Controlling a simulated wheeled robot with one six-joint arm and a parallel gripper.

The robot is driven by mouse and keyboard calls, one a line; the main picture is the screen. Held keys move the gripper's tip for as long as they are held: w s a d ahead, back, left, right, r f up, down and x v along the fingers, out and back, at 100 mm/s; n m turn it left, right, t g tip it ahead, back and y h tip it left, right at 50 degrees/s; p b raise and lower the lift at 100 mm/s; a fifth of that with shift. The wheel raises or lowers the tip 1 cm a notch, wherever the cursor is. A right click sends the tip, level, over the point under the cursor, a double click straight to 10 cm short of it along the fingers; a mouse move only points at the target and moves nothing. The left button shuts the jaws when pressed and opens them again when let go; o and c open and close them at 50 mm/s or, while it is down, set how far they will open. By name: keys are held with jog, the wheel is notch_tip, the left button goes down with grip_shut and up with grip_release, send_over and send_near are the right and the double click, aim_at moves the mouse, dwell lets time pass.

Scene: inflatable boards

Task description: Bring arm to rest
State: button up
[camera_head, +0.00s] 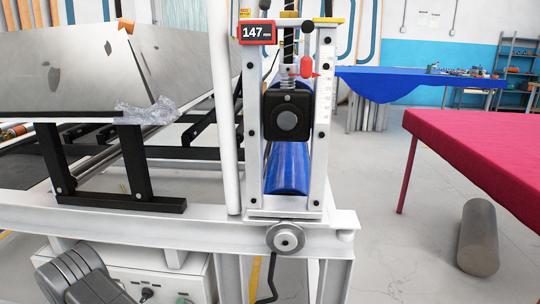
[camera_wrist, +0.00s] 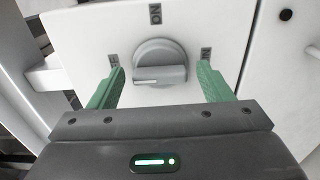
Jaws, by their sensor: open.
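My gripper (camera_wrist: 161,70) is open in the wrist view, with its two green fingers on either side of a grey rotary knob (camera_wrist: 160,62). The knob sits on a white panel (camera_wrist: 95,35). The fingers look apart from the knob, but the exact gap in depth cannot be told. A white mark on the knob's grip lies towards the left. The label above the knob reads ON; the side labels are partly hidden by the fingers. In the head view a white control box (camera_head: 195,281) stands low at the left, with a dark grey jointed shape partly covering it.
A white machine frame (camera_head: 120,222) with a blue roller (camera_head: 288,168) and a red display (camera_head: 257,32) reading 147 fills the middle. A red-covered table (camera_head: 475,145) and a grey cylinder (camera_head: 479,238) stand at the right. A blue-covered table (camera_head: 400,82) stands behind. Floor is open between them.

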jog(key=s+a+p, duration=0.1)
jog(key=s+p, duration=0.1)
jog(key=s, duration=1.2)
jog(key=w+d+m, duration=0.1)
jog(key=w+m, duration=1.3)
jog(key=m, duration=0.3)
dwell(0.8)
dwell(0.4)
